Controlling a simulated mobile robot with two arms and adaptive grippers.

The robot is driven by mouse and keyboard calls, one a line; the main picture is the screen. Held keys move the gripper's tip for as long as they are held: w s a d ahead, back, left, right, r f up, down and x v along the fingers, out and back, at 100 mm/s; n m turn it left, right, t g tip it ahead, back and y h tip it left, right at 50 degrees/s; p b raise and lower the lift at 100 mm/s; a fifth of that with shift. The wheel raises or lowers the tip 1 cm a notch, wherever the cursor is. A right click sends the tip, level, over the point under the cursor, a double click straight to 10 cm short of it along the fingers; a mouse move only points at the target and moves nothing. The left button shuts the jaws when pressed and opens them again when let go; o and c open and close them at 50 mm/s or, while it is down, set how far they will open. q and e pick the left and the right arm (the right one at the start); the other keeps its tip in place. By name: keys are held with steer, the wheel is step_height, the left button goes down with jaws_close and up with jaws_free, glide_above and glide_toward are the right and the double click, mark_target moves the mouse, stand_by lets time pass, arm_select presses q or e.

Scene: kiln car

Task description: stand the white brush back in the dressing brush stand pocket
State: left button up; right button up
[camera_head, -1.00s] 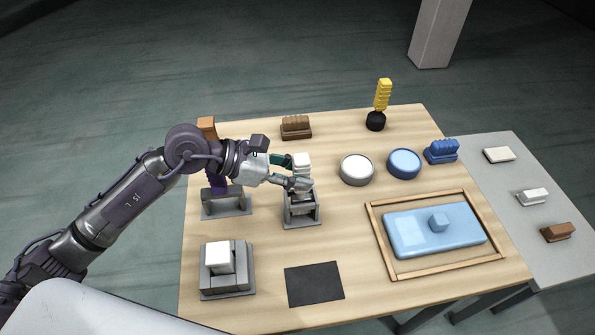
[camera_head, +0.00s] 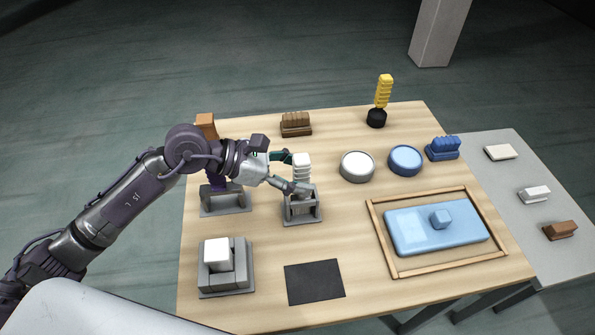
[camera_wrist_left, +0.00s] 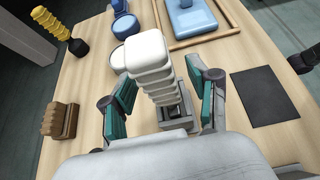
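The white brush (camera_head: 301,168), with a ribbed handle, stands upright in the pocket of the grey dressing brush stand (camera_head: 302,215). In the left wrist view the brush (camera_wrist_left: 152,72) rises between my finger pads, and its lower end goes into the stand (camera_wrist_left: 182,125). My left gripper (camera_head: 281,173) is open beside the brush on its left. In the left wrist view, gaps show between the brush and both fingers of the left gripper (camera_wrist_left: 165,97). How deep the brush sits is partly hidden by the stand's walls.
A grey stand (camera_head: 228,207) is left of the brush stand, partly behind my arm. A grey block holder (camera_head: 240,279) with a white block and a dark mat (camera_head: 314,282) lie in front. White (camera_head: 357,167) and blue (camera_head: 405,160) round containers stand to the right, near a wood-framed blue slab (camera_head: 465,238).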

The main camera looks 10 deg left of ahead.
arm_select(q)
steer(key=shift+a, duration=0.15)
stand_by(0.4)
steer(key=b+v, duration=0.1)
steer(key=v, duration=0.6)
steer(key=shift+a+r, duration=0.25)
steer(key=shift+a, duration=0.05)
stand_by(1.0)
steer(key=shift+s, duration=0.15)
steer(key=v, duration=1.2)
stand_by(0.8)
